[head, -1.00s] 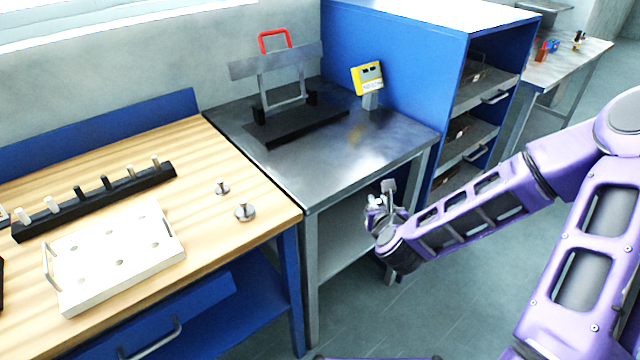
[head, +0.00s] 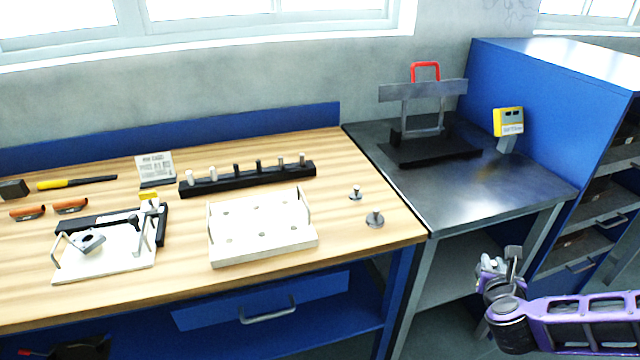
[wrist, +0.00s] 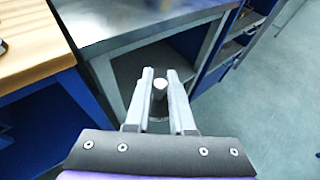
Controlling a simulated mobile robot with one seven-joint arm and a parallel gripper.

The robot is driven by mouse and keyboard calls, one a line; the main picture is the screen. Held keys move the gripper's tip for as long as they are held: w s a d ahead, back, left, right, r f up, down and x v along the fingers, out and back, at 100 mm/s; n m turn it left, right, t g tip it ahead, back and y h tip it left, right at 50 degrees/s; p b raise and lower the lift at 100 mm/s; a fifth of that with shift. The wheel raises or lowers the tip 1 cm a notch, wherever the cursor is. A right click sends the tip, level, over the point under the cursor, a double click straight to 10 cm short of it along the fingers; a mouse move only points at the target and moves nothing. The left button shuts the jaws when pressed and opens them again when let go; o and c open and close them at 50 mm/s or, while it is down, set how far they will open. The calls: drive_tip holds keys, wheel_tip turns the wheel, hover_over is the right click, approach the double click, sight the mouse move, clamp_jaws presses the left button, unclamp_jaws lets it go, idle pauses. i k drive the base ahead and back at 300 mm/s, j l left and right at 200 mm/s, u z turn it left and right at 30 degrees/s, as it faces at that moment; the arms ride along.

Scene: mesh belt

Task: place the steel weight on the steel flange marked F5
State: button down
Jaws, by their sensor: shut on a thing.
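My gripper (head: 497,268) is at the lower right of the head view, in front of the steel table's legs and below its top. In the wrist view my gripper (wrist: 161,92) is shut on a small steel piece with a round knob, apparently the steel weight (wrist: 160,84); its lower part is mostly hidden between the fingers. A grey steel part with a hole, possibly a flange (head: 88,242), lies on a white plate (head: 115,264) at the left of the wooden bench. I cannot read an F5 mark anywhere.
A white holed tray (head: 262,253) and a black peg rack (head: 225,184) are mid-bench. The steel table (head: 490,196) holds a black-based stand with a red handle (head: 425,72) and a yellow device (head: 508,121).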

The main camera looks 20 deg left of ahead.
sight(88, 237)
drive_tip(key=k+j, duration=0.95)
drive_tip(key=k+j+u, duration=0.15)
drive_tip(key=u, duration=0.15)
drive_tip(key=k+j+u, duration=0.15)
drive_tip(key=u, duration=0.15)
